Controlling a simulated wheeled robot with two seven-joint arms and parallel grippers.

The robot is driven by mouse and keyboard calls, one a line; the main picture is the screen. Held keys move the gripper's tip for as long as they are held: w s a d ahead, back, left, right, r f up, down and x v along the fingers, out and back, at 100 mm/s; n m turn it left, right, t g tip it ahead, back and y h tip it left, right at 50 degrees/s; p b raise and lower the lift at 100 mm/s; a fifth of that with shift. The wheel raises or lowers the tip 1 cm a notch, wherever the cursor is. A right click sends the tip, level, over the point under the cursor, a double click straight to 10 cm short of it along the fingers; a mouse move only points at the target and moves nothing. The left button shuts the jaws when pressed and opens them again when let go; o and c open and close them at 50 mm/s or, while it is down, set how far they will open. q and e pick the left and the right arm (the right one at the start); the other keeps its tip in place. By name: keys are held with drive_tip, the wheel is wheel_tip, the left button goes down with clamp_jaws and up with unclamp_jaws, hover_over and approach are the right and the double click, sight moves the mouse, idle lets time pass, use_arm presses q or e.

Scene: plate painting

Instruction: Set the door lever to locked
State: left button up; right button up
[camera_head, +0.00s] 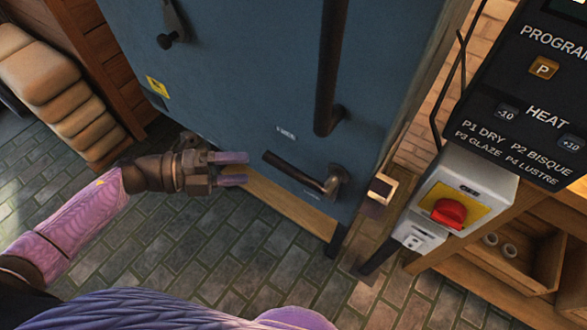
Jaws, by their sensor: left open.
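The dark door lever (297,172) is on the lower right of the blue kiln door (240,75). Its pivot is at the right and its arm points left and slightly up. A small label (286,133) is above it, and another is partly visible below it; I cannot read either. My left gripper (240,169) is open, with two purple-tipped fingers pointing right toward the lever's free end. It is a short way left of the lever, apart from it, with nothing between the fingers. My right gripper is not in view.
A long vertical dark handle (331,70) is above the lever. A control panel (530,90) and a box with a red rotary switch (450,212) stand at the right. Another dark latch (172,25) is at the upper left of the door. Stacked tan bags (60,90) lie at the left.

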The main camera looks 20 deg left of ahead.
sight(282, 166)
use_arm(q)
drive_tip(key=x, duration=0.8)
drive_tip(key=shift+w+b, duration=0.15)
drive_tip(key=shift+b, duration=0.2)
clamp_jaws()
idle(0.8)
